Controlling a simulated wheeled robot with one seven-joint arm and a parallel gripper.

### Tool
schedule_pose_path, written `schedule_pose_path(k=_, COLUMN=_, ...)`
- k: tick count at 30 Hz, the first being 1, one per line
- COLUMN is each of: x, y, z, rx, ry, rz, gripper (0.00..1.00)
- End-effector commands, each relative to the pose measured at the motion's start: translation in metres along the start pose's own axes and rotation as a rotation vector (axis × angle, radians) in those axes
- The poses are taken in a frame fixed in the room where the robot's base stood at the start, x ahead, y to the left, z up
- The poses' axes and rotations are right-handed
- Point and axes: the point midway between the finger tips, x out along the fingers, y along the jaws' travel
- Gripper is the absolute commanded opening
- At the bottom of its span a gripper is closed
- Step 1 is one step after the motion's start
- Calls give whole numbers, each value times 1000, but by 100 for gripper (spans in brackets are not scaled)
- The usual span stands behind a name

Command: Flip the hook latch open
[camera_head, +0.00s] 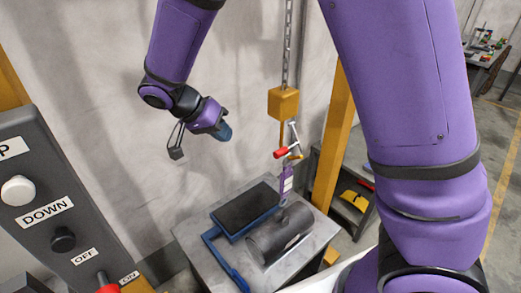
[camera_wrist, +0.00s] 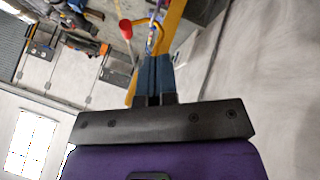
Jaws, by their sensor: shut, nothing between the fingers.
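The yellow crane hook hangs on a chain below an orange block (camera_head: 283,103); its curved tip (camera_head: 296,157) shows at the bottom. The latch has a pale rod and a red end (camera_head: 281,153) pointing left. In the wrist view the red end (camera_wrist: 126,28) lies up and left of my fingertips, by the yellow hook (camera_wrist: 172,25). My gripper (camera_head: 225,134) has blue fingers and is left of the hook, apart from the latch in the head view. The fingers (camera_wrist: 156,60) are closed together and empty. Whether the latch is fully closed is too small to tell.
A purple sling (camera_head: 287,180) hangs at the hook above a dark cylinder (camera_head: 280,235). The cylinder lies beside a blue-rimmed bin (camera_head: 213,218) on a grey table (camera_head: 195,240). A yellow post (camera_head: 333,145) stands right of the hook. A button panel (camera_head: 50,200) fills the left foreground.

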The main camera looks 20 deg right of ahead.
Motion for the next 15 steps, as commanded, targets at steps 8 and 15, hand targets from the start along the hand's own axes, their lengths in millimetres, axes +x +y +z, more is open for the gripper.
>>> schedule_pose_path(k=8, x=6, y=0, z=0, rx=-1, ry=-1, rz=1, gripper=0)
schedule_pose_path(k=15, x=41, y=1, z=0, rx=-1, ry=-1, rz=4, gripper=0)
